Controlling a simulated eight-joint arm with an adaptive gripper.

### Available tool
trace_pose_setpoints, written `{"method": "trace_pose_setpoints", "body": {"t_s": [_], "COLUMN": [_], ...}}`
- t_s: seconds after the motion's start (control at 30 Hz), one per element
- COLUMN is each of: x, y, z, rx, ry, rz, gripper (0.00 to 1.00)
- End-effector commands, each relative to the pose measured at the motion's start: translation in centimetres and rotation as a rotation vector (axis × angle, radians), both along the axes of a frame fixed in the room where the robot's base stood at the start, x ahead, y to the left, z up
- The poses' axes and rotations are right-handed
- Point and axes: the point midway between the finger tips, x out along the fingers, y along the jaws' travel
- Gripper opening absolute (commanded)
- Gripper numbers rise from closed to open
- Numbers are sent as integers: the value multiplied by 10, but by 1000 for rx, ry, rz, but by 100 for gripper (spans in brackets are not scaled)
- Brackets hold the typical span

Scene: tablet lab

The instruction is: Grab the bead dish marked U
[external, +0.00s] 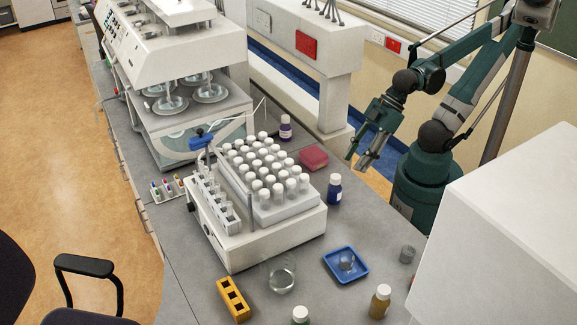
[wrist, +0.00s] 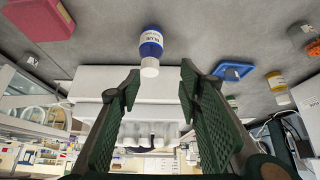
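No letter U can be read in either view, so I cannot tell for certain which thing is the marked bead dish. A small grey round container (external: 346,262) sits in the blue tray (external: 333,265) near the front of the bench. Another small grey container (external: 407,254) stands on the bench to its right. The blue tray also shows in the wrist view (wrist: 240,66).
A blue bottle (external: 334,189) with white cap stands near my gripper; it shows beyond the fingers in the wrist view (wrist: 151,45). A red box (external: 313,157), a rack of capped vials (external: 290,207), a beaker (external: 281,274) and an amber bottle (external: 380,301) stand around.

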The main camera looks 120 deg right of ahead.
Motion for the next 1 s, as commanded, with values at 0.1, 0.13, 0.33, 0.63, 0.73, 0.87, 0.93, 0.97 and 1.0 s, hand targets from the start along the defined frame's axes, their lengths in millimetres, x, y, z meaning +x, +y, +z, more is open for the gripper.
{"method": "trace_pose_setpoints", "body": {"t_s": [0.1, 0.13, 0.33, 0.63, 0.73, 0.87, 0.93, 0.97, 1.0], "x": [0, 0, 0, 0, 0, 1, 2, 3, 5], "y": [0, 0, 0, 0, 0, 1, 3, 5, 7], "z": [0, 0, 0, 0, 0, 1, 2, 3, 4], "rx": [0, 0, 0, 0, 0, -2, -5, -7, -11], "ry": [0, 0, 0, 0, 0, 2, 6, 8, 12], "rz": [0, 0, 0, 0, 0, 6, 16, 22, 31], "gripper": [36, 36, 36, 53, 53, 53, 53, 53, 53]}}
